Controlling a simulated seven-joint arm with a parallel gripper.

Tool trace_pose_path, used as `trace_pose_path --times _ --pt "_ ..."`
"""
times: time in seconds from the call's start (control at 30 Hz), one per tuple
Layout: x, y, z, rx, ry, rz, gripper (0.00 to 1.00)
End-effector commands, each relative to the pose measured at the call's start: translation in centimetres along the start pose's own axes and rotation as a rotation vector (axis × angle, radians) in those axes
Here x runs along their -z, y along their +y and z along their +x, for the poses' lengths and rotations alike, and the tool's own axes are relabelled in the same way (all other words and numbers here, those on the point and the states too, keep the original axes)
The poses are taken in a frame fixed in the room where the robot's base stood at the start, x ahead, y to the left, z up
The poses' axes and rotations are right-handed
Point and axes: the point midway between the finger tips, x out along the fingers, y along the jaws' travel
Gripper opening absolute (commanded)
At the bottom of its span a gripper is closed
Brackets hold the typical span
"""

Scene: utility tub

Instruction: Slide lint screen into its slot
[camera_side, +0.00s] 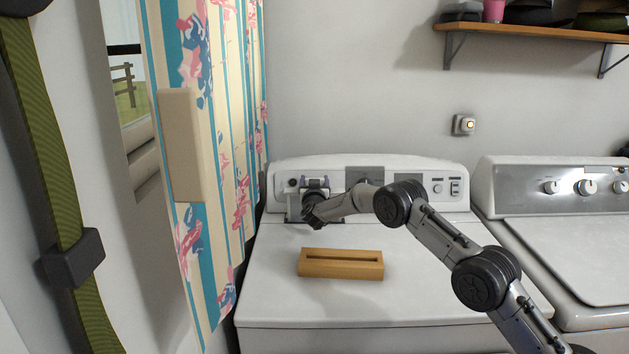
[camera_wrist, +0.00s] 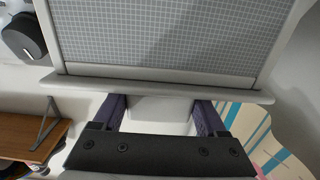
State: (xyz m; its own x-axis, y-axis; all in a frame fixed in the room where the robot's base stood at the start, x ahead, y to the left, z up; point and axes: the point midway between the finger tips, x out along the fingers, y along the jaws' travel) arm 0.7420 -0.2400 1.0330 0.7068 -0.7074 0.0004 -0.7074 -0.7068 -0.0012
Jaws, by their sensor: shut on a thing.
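My gripper (camera_side: 315,186) is low over the back of the white machine's top, by the control panel. In the wrist view its two purple fingers (camera_wrist: 160,112) are shut on the lint screen (camera_wrist: 170,40), a grey mesh in a pale frame with a wide handle bar. The mesh extends away from the fingers, and its far end is out of that view. In the side view the gripper and wrist hide most of the screen. A wooden block (camera_side: 341,272) with a long dark slot in its top lies in front of the gripper, apart from it.
The white machine's top (camera_side: 300,310) is clear around the block. Its control panel (camera_side: 420,180) rises behind the gripper. A second machine (camera_side: 570,245) stands at the right. A floral-patterned panel (camera_side: 205,150) stands close on the left. A wall shelf (camera_side: 540,31) hangs at the upper right.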

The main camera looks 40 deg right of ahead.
Motion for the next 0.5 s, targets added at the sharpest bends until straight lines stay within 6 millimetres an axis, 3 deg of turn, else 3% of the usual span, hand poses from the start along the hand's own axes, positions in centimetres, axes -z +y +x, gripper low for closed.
trace_pose_path --times 0.5 --pt "-0.91 -0.02 0.01 0.0 0.001 -0.001 0.18"
